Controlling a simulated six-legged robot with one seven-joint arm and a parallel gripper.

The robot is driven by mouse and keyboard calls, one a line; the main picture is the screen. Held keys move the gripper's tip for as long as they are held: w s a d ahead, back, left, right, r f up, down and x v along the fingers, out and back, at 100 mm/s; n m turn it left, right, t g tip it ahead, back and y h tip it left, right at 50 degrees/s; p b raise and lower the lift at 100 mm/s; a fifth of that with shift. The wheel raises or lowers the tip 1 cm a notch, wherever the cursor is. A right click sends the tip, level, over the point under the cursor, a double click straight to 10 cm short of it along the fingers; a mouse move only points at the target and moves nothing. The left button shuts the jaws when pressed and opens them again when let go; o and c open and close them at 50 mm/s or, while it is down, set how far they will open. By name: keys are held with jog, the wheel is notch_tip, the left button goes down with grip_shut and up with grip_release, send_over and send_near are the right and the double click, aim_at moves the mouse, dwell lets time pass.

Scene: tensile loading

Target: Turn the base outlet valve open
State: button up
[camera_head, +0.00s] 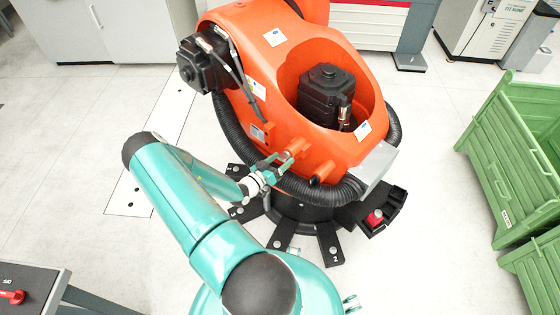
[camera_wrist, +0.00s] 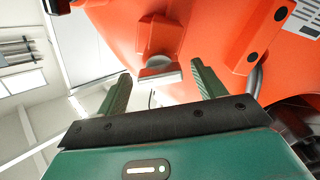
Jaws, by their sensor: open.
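A small red part (camera_head: 375,217) sits on a black foot of the orange robot's base, at lower right in the head view; I cannot tell for sure that it is the base outlet valve. My gripper (camera_head: 276,161) is open close to the lower front of the orange robot (camera_head: 318,130), left of and apart from the red part. In the wrist view my gripper (camera_wrist: 161,75) has its two green fingers spread, with nothing held. An orange block with a grey end (camera_wrist: 158,72) shows between the fingers; I cannot tell whether they touch it.
A black ribbed hose (camera_head: 320,192) curves around the orange robot's base. Black feet (camera_head: 328,243) spread over the floor. Green crates (camera_head: 510,150) stand at the right. A dark bench (camera_head: 35,285) with a red handle (camera_head: 12,297) is at lower left. The pale floor (camera_head: 420,180) is clear between base and crates.

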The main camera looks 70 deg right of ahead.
jog(key=c, duration=1)
jog(key=shift+n, duration=0.3)
jog(key=n, duration=0.5)
jog(key=shift+a, duration=0.1)
jog(key=n, duration=0.5)
jog(key=shift+o, duration=0.2)
jog(key=o, duration=1)
jog(key=shift+c, duration=0.2)
